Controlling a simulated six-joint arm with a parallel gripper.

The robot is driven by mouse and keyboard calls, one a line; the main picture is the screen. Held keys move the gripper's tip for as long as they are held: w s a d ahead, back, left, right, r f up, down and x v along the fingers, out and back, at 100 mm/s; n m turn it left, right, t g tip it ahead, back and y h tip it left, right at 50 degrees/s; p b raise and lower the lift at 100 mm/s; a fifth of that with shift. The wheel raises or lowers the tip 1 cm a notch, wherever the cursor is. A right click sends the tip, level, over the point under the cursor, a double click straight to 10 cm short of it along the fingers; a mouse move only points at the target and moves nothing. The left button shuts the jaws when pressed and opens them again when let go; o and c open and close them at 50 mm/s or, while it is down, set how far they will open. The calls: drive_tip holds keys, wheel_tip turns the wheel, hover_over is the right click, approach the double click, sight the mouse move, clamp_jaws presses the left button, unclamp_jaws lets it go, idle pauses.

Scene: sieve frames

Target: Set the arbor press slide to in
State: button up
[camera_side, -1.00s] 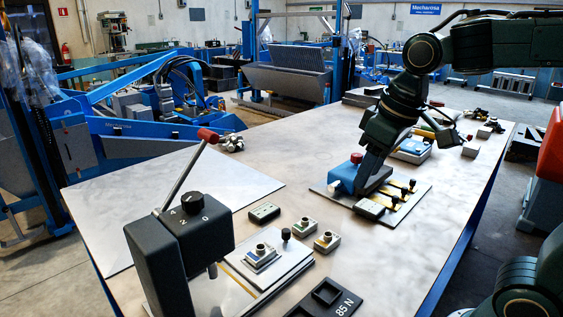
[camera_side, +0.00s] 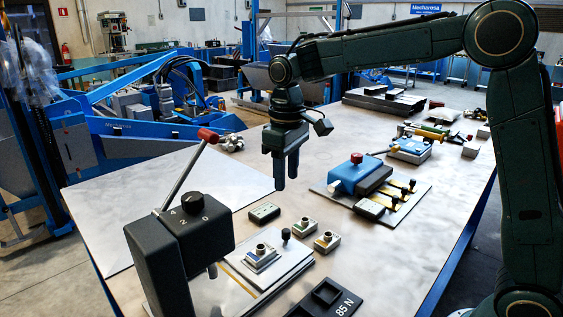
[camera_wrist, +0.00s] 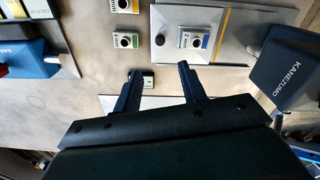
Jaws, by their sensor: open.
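The arbor press (camera_side: 180,250) stands at the front left, a dark body with a dial and a red-tipped lever (camera_side: 190,165). Its pale slide plate (camera_side: 292,262) sticks out to the right of the body, with a black knob (camera_side: 286,234) near its far edge. A small sieve frame (camera_side: 261,257) sits on the plate. The wrist view shows the slide (camera_wrist: 228,22), its knob (camera_wrist: 160,40) and the press body (camera_wrist: 292,62) at the right. My gripper (camera_side: 286,186) points down, open and empty, above the table behind the slide, apart from the knob. Its fingers (camera_wrist: 159,68) show in the wrist view.
Two loose sieve frames (camera_side: 305,227) (camera_side: 327,242) and a small dark device (camera_side: 264,212) lie near the slide. A blue fixture with a red knob (camera_side: 352,172) stands to the right.

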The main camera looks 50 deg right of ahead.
sight(285, 230)
drive_tip(key=shift+w+f, duration=0.1)
drive_tip(key=shift+f, duration=0.1)
wheel_tip(285, 230, down, 14)
drive_tip(key=shift+r, duration=0.25)
idle(0.6)
clamp_jaws()
